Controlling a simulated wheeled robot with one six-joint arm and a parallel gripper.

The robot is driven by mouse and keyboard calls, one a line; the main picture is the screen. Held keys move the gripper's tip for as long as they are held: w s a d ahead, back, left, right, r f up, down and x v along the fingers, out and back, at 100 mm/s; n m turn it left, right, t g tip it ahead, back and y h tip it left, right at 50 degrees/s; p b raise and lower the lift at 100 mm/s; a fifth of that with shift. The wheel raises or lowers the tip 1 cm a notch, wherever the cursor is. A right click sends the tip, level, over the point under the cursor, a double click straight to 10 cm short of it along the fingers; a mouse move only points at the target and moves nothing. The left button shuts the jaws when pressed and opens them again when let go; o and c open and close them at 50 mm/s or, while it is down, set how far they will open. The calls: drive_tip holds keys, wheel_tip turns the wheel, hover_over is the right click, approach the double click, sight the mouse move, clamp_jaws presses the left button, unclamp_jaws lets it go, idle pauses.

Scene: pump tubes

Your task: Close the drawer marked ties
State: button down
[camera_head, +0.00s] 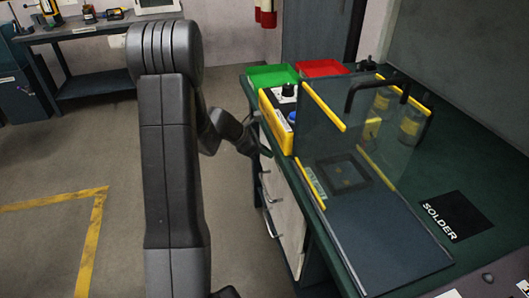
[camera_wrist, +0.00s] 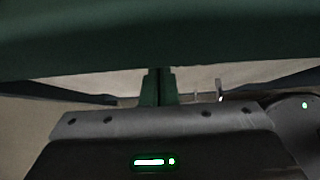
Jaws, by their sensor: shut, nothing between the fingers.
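A pale drawer unit (camera_head: 284,203) stands under the green workbench, with bar handles on its front. I cannot read a ties label on it, and its upper part is partly hidden by my arm and the bench edge. I cannot tell which drawer is ties or how far any drawer is out. My gripper (camera_head: 262,148) is at the bench's left edge, close to the top of the drawer unit. In the wrist view my gripper (camera_wrist: 158,88) is shut and empty, its fingers together just below a broad green edge. Contact with a drawer cannot be seen.
The green workbench (camera_head: 481,180) holds a clear screen with yellow edges (camera_head: 340,125), a green tray (camera_head: 272,76), a red tray (camera_head: 321,68) and a black SOLDER mat (camera_head: 455,216). Open floor (camera_head: 50,160) lies to the left, with a yellow line (camera_head: 60,200).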

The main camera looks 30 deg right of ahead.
drive_tip(key=shift+s+d+r, duration=0.1)
drive_tip(key=shift+s+d, duration=0.15)
drive_tip(key=shift+d, duration=0.55)
drive_tip(key=w+a+r+p, duration=0.2)
drive_tip(key=a+r, duration=0.4)
drive_tip(key=a, duration=0.5)
drive_tip(key=shift+w+r+p, duration=0.3)
drive_tip(key=shift+w+r, duration=0.1)
drive_tip(key=shift+w, duration=0.35)
